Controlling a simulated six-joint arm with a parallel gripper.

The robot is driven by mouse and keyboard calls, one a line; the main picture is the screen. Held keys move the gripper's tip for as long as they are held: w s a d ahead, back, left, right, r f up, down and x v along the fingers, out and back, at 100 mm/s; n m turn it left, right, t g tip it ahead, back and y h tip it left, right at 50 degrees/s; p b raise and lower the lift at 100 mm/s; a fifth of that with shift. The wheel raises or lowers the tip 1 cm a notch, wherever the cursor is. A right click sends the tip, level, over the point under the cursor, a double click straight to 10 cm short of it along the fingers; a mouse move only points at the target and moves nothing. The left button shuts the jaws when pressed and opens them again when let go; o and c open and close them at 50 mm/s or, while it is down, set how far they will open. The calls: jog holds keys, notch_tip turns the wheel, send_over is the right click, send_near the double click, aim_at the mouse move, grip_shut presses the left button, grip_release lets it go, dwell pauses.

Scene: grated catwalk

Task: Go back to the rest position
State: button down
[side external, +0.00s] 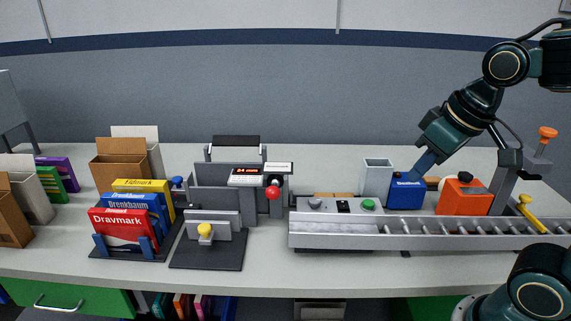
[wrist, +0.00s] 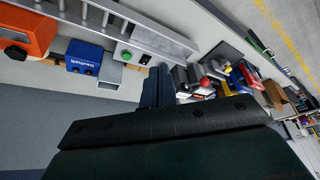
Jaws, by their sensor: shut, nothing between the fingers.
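My gripper (side external: 422,166) is at the right of the side view, tilted down and to the left, with its fingers just above the small blue box (side external: 406,193) in the picture. In the wrist view my gripper (wrist: 158,88) shows its fingers together and empty. The blue box (wrist: 84,56) lies well to the left of the fingers there, so they look apart from it. The orange box (side external: 462,195) stands right of the blue box.
A metal roller conveyor (side external: 440,242) runs along the right front of the grey bench. A grey open bin (side external: 376,180) stands left of the blue box. A machine with a red knob (side external: 273,192) and coloured cartons (side external: 124,228) stand further left. An orange-topped lever (side external: 547,134) rises at right.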

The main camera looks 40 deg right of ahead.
jog(key=shift+n+t, duration=0.3)
jog(key=shift+t, duration=0.2)
jog(key=shift+s+a+f, duration=0.15)
jog(key=shift+s, duration=0.6)
jog(key=shift+s+a+f, duration=0.1)
jog(key=shift+s+a, duration=0.05)
jog(key=shift+s, duration=0.65)
jog(key=shift+s+a+f, duration=0.15)
jog(key=shift+s, duration=0.6)
